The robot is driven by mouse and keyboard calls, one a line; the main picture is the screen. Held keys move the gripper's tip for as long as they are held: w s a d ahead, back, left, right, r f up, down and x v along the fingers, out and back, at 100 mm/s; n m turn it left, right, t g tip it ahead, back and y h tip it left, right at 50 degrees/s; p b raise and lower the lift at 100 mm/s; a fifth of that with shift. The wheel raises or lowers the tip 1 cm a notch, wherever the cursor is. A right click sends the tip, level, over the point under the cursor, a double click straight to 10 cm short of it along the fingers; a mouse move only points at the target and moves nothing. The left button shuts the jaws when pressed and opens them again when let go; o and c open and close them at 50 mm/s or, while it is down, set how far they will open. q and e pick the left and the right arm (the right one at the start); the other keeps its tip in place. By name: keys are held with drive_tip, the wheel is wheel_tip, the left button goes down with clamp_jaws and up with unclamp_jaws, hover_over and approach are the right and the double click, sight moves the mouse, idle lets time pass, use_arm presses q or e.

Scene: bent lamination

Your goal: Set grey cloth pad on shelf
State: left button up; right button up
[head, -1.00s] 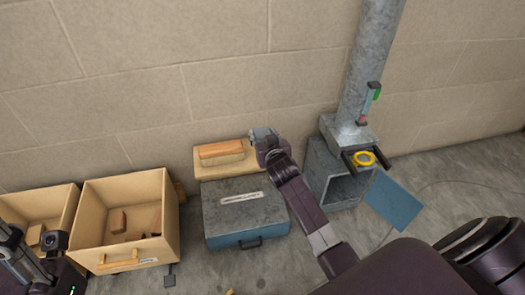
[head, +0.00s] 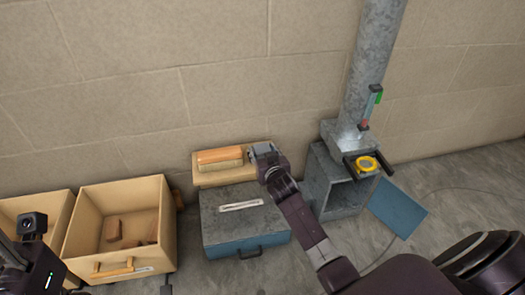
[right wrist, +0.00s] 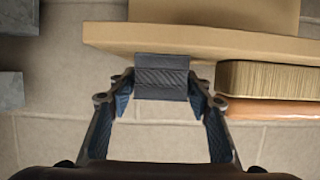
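The grey cloth pad (right wrist: 162,77) is a small dark ribbed block between the fingertips of my right gripper (right wrist: 161,85) in the right wrist view. The fingers appear closed against its two sides. The pad overlaps the edge of the tan wooden shelf (right wrist: 240,42); whether it rests on it I cannot tell. In the head view my right gripper (head: 264,152) is at the right end of the shelf (head: 207,180), beside the brush. My left gripper (head: 22,272) shows only partly at the bottom left, and its fingers are unclear.
An orange-backed brush (head: 220,156) lies on the shelf, left of my right gripper. A grey-blue toolbox (head: 225,225) stands in front below. Wooden crates (head: 85,225) are at left. A metal duct box (head: 318,170) with a yellow tape (head: 367,164) is close on the right.

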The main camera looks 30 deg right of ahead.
drive_tip(key=shift+o, duration=0.9)
